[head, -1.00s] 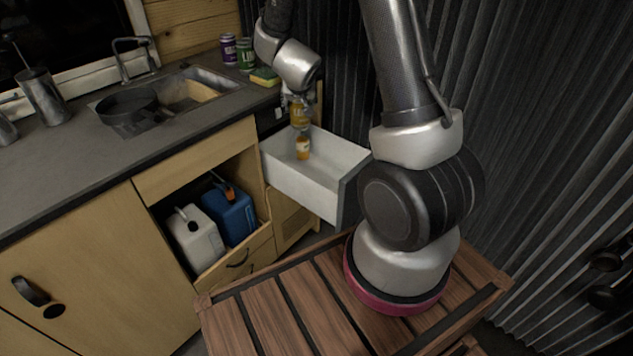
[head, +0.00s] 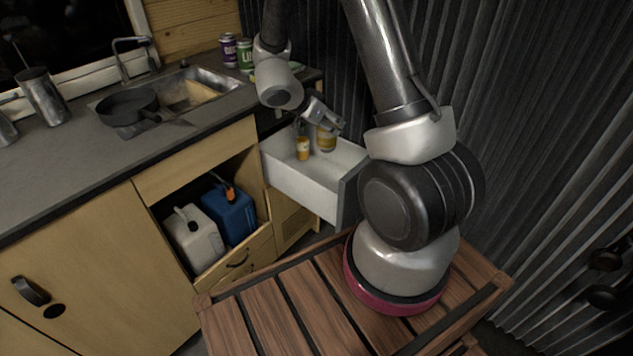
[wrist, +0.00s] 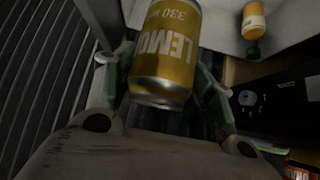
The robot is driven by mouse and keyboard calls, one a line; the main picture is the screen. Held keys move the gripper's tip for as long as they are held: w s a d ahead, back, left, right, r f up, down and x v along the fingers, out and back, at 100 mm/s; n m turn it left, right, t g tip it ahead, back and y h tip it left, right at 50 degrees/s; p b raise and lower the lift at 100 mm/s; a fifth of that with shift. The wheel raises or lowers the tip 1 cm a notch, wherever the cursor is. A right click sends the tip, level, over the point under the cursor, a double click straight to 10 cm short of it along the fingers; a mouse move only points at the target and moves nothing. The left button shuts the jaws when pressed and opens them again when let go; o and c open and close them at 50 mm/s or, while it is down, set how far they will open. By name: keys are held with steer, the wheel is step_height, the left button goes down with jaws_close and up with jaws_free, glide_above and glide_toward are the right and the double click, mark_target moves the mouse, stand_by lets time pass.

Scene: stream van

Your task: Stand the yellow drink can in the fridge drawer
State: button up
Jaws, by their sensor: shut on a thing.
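The yellow lemon drink can (head: 326,140) is between the fingers of my gripper (head: 323,124), over the open white fridge drawer (head: 310,188). Its lower part seems to be within the drawer's outline; I cannot tell whether it touches the floor. In the wrist view the can (wrist: 166,45) shows its "LEMO" label and one metal end, with the fingers of my gripper (wrist: 166,72) closed on both sides of it. A small bottle with an orange label (head: 303,149) stands in the drawer, left of the can. It also shows in the wrist view (wrist: 253,22).
A purple can (head: 229,49) and a green can (head: 245,55) stand on the counter behind the sink (head: 215,85). A corrugated wall (head: 540,120) rises close on the right. The drawer's front panel (head: 350,190) faces my base. Its near floor looks free.

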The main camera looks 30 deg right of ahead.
step_height(320, 180, down, 19)
steer(key=shift+f, duration=0.15)
stand_by(0.4)
steer(key=shift+s, duration=0.1)
steer(key=shift+f, duration=0.55)
steer(key=o, duration=1.3)
steer(key=shift+s+f, duration=0.15)
steer(key=shift+f, duration=0.05)
steer(key=shift+a, duration=0.1)
